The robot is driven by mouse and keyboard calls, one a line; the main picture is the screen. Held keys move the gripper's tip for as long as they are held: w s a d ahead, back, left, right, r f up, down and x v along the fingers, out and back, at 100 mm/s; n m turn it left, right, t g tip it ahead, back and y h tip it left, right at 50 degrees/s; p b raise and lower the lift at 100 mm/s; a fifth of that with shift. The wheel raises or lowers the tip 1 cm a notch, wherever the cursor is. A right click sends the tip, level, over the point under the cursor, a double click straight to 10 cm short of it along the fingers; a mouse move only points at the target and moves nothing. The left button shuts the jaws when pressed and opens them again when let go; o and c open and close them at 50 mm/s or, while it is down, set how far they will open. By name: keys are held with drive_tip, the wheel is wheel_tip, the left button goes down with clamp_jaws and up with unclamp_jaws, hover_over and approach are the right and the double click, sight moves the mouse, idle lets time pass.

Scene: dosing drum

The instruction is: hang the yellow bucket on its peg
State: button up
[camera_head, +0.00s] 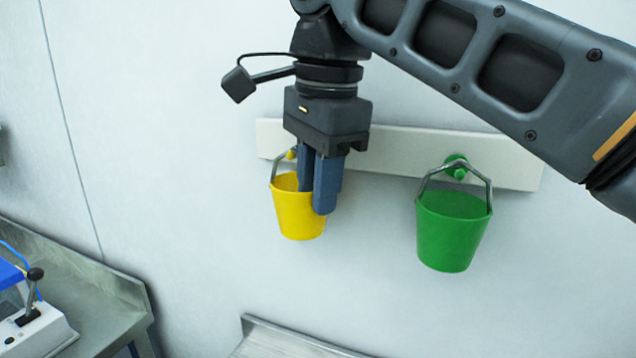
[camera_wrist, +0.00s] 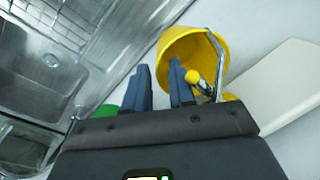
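The yellow bucket (camera_head: 298,218) is upright against the wall below the left end of the white rail. Its grey handle is raised and appears to be around the yellow peg (camera_head: 291,154). In the wrist view the peg's yellow knob (camera_wrist: 192,76) shows beside the handle (camera_wrist: 216,60) and in front of the bucket (camera_wrist: 185,46). My gripper (camera_head: 317,200) points down at the bucket's right side. In the wrist view its blue fingers stand apart, one overlapping the bucket's opening and one outside. A gap shows between them, with nothing clearly gripped. The handle's exact contact with the peg is partly hidden.
A green bucket (camera_head: 452,236) hangs from a green peg (camera_head: 456,166) on the right of the white rail (camera_head: 400,147). A metal counter (camera_head: 108,307) with a white device (camera_head: 38,335) stands at lower left. A metal edge (camera_head: 275,335) shows at the bottom.

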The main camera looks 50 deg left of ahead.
wheel_tip(320, 180, up, 8)
drive_tip(key=d+b, duration=0.1)
drive_tip(key=shift+f, duration=0.15)
drive_tip(key=shift+s+d, duration=0.1)
